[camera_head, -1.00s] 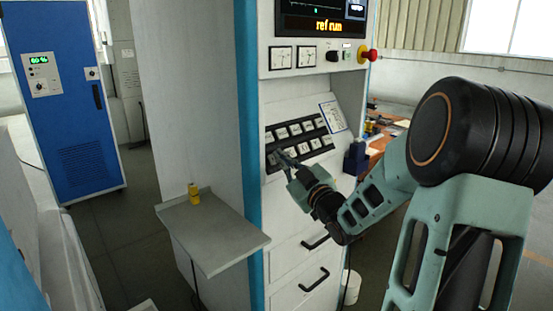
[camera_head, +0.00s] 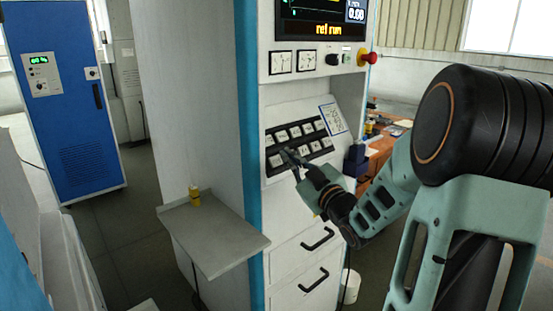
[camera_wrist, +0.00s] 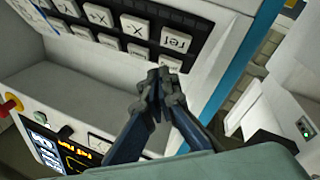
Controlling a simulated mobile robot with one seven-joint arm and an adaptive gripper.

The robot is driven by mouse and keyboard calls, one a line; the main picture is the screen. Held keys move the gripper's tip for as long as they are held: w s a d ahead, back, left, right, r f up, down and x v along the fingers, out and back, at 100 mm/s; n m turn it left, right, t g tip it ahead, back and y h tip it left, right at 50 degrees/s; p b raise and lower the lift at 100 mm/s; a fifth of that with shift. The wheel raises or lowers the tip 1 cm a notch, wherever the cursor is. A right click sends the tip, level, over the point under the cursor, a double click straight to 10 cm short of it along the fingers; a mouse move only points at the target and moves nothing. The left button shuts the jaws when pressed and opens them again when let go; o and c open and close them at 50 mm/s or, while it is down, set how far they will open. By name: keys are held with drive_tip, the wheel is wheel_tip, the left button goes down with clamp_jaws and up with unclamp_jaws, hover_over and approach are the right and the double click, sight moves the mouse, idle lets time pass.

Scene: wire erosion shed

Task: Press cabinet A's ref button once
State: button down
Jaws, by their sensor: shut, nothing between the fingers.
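The white cabinet with a blue edge strip (camera_head: 250,150) stands in front of me, with a sloped black key panel. I see no letter on it. The ref button (camera_wrist: 176,42) is a white key at the end of its row, beside the blue edge in the wrist view. In the head view it appears as the lower row's left key (camera_head: 274,161). My gripper (camera_wrist: 165,76) is shut and empty. Its tips (camera_head: 286,153) are in front of the panel near this key and look apart from it. The display (camera_head: 318,28) reads "ref run" in orange.
A red emergency knob (camera_head: 369,58) sticks out at the cabinet's right. A grey shelf (camera_head: 225,240) with a yellow item (camera_head: 194,197) juts out at left. Drawer handles (camera_head: 315,240) are below the panel. A blue cabinet (camera_head: 65,110) stands farther left.

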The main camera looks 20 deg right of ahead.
drive_tip(key=shift+s+d+r+p, duration=0.25)
drive_tip(key=shift+s+r, duration=0.15)
drive_tip(key=shift+s, duration=0.15)
drive_tip(key=shift+s+d+r+p, duration=0.15)
drive_tip(key=shift+s+r+p, duration=0.1)
drive_tip(key=shift+s+r, duration=0.2)
drive_tip(key=shift+f, duration=0.15)
